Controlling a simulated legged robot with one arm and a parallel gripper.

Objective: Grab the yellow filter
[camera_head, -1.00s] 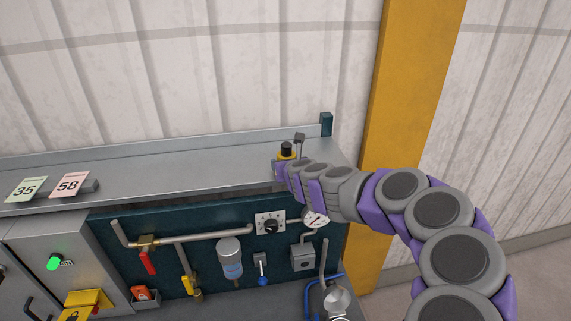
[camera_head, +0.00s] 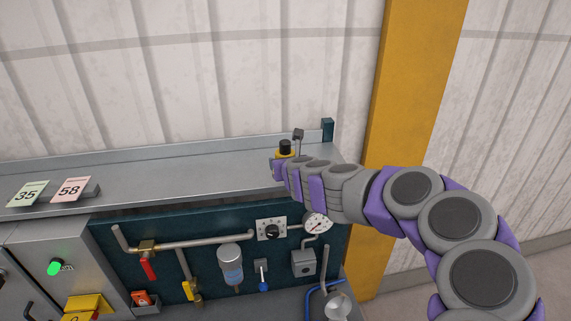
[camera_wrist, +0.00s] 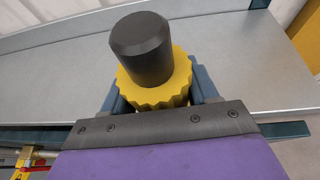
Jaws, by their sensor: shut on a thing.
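The yellow filter has a ridged yellow collar and a black cylindrical cap. In the wrist view the filter (camera_wrist: 150,65) stands between the blue-grey fingers of my gripper (camera_wrist: 163,88), which are shut on its yellow collar. In the head view the filter (camera_head: 285,149) shows at the right end of the grey shelf, just past the tip of my gripper (camera_head: 279,165). The filter's lower part is hidden by my gripper, so I cannot tell whether it touches the shelf.
The grey shelf (camera_head: 180,174) is mostly clear, with two number cards, 35 (camera_head: 27,193) and 58 (camera_head: 71,189), at its left. Below it is a dark panel with pipes, a dial (camera_head: 271,230) and a gauge (camera_head: 317,224). A yellow post (camera_head: 400,90) stands to the right.

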